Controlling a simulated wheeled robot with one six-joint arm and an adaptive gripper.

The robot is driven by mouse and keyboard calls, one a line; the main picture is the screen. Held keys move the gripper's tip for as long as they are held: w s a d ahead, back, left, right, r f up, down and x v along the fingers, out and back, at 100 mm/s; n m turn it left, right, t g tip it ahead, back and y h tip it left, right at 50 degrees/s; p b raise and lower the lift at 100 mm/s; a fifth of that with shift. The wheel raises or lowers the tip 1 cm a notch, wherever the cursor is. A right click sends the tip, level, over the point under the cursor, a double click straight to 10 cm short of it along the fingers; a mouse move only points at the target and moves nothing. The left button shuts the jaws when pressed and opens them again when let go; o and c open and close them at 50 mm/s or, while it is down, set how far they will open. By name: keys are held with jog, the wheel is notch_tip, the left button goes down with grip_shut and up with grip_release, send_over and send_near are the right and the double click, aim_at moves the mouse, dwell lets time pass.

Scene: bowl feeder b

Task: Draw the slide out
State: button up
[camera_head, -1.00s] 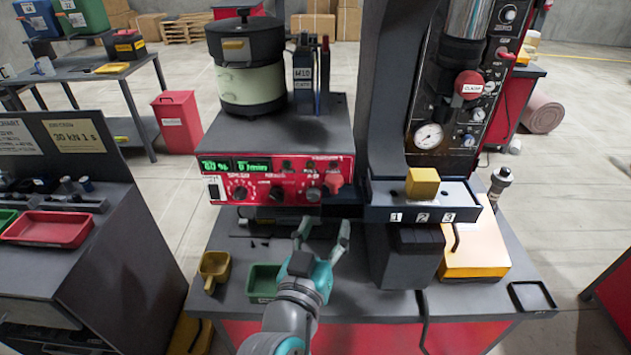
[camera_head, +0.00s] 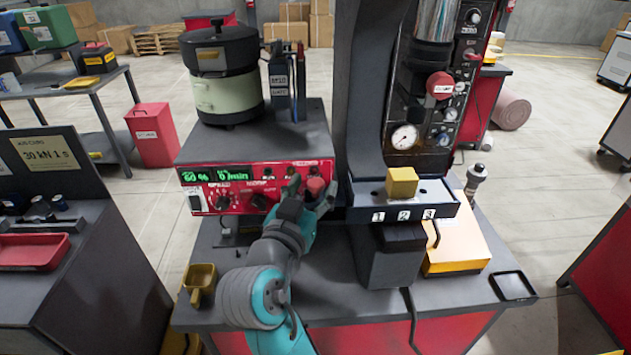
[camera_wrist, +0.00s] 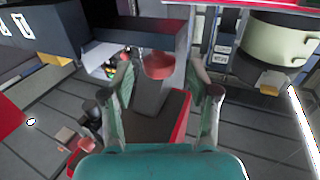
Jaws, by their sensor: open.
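A dark platform marked 1, 2 and 3 (camera_head: 385,213) projects from the press, with a yellow block (camera_head: 402,182) on top. I cannot tell for sure which part is the slide. My gripper (camera_head: 312,190) is open and empty, at the right end of the red control panel (camera_head: 225,189), left of the platform. In the head view its fingers overlap a red knob (camera_head: 316,186). The wrist view shows both fingers spread (camera_wrist: 164,100), with a red round part (camera_wrist: 158,66) beyond the gap. I cannot tell whether they touch it.
The feeder bowl (camera_head: 225,85) stands on the control box. A yellow scoop (camera_head: 200,283) lies at the bench's left front. A small black tray (camera_head: 512,287) is at the right corner.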

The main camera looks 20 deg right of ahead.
jog(key=shift+x, duration=1.1)
grip_shut()
jog(key=w+a, duration=0.3)
jog(key=a, duration=0.8)
jog(key=w+a, duration=0.4)
jog(key=a, duration=0.8)
jog(key=shift+w, duration=0.2)
jog(key=shift+a, duration=0.15)
grip_release()
jog(key=v, duration=1.2)
jog(key=shift+a, duration=0.1)
